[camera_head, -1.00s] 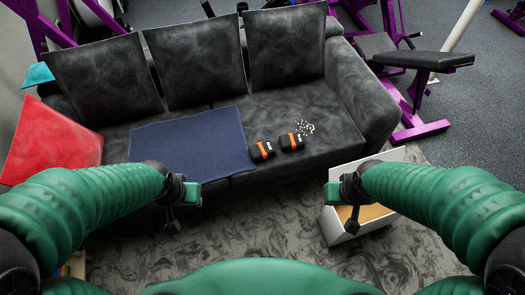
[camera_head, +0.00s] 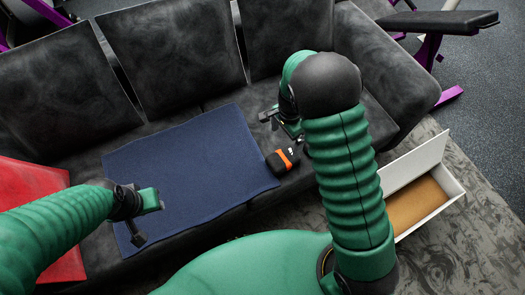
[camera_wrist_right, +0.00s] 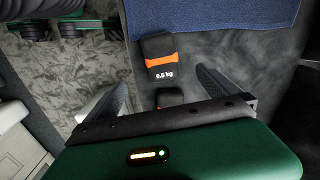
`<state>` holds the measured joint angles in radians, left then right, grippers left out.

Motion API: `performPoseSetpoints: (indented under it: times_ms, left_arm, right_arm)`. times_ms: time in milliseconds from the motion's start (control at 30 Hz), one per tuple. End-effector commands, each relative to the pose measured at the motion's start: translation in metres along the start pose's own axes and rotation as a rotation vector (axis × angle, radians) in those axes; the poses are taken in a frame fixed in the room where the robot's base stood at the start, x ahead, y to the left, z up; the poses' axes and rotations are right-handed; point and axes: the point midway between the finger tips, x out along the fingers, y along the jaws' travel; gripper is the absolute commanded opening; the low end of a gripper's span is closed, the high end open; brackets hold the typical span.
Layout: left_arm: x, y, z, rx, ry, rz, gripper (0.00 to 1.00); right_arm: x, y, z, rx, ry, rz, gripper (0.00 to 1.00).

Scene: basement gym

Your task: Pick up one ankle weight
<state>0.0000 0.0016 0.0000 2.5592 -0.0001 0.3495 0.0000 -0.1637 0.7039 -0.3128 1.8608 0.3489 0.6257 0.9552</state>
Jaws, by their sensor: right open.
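One black ankle weight with an orange band (camera_head: 283,160) lies on the couch seat beside the blue towel. It also shows in the right wrist view (camera_wrist_right: 159,60), marked 0.5 kg. A second ankle weight (camera_wrist_right: 170,98) shows there too, partly covered by my gripper's body; in the head view my right arm hides it. My right gripper (camera_head: 286,130) is open and empty above the weights, its fingers spread on either side in the wrist view (camera_wrist_right: 163,80). My left gripper (camera_head: 140,215) is over the towel's left part; its jaw opening is unclear.
The blue towel (camera_head: 190,165) lies flat on the dark couch (camera_head: 375,100). A red cushion (camera_head: 35,200) is at the left. An open white box (camera_head: 405,170) with a brown inside stands on the rug at the right. Purple gym equipment (camera_head: 430,48) is behind the couch.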

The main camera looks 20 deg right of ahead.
Motion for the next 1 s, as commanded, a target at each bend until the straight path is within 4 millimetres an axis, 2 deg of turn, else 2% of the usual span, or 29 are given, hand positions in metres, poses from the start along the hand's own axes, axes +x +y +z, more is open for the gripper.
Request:
performPoseSetpoints:
  times_ms: [167, 400, 500, 733, 900, 1000]
  left_arm:
    - [0.009, 0.0, 0.003, 0.0, 0.0, 0.0, 0.36]
    - [0.031, 0.0, 0.008, 0.0, 0.0, 0.0, 0.36]
    - [0.036, 0.0, 0.009, 0.0, 0.0, 0.0, 0.36]
    - [0.044, 0.0, 0.011, 0.0, 0.0, 0.0, 0.36]
    - [0.061, 0.0, 0.015, 0.0, 0.0, 0.0, 0.36]
    - [0.063, 0.0, 0.015, 0.0, 0.0, 0.0, 0.36]
  right_arm:
    - [0.025, 0.001, -0.003, 0.022, -0.003, 0.004, 1.0]
    - [0.091, -0.002, -0.002, 0.019, -0.002, 0.008, 1.0]
    - [0.11, -0.002, -0.002, 0.017, -0.001, 0.007, 1.0]
    - [0.131, -0.003, -0.003, 0.017, 0.0, 0.004, 1.0]
    - [0.164, -0.005, -0.008, 0.017, -0.001, 0.006, 1.0]
    - [0.173, -0.005, -0.008, 0.016, -0.001, 0.004, 1.0]
